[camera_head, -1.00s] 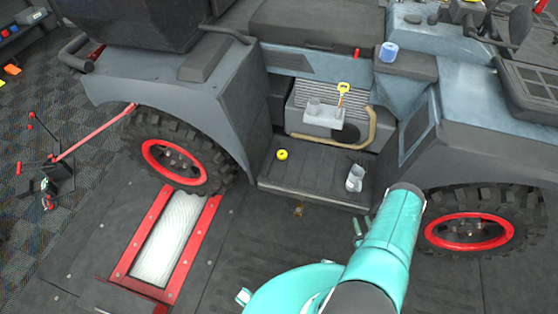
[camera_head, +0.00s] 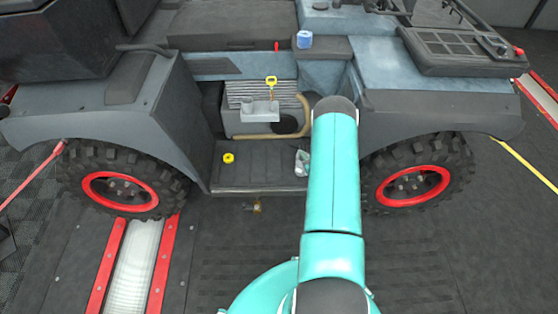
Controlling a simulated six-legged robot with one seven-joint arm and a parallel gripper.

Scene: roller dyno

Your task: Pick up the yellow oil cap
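The yellow oil cap (camera_head: 228,158) is a small yellow ring-like piece. It lies on the dark step (camera_head: 262,178) of the vehicle, near the step's left end. A yellow-handled dipstick (camera_head: 271,82) stands upright above the grey engine block (camera_head: 252,112) behind the step. My teal arm rises from the bottom of the view, right of the cap and apart from it. My gripper is not visible.
A pale bottle-like object (camera_head: 302,162) stands at the step's right end, close to my arm. A blue roll (camera_head: 304,39) and a small red object (camera_head: 277,46) sit on the vehicle above. Wheels (camera_head: 121,190) flank the step. A red-framed roller (camera_head: 136,265) lies at left.

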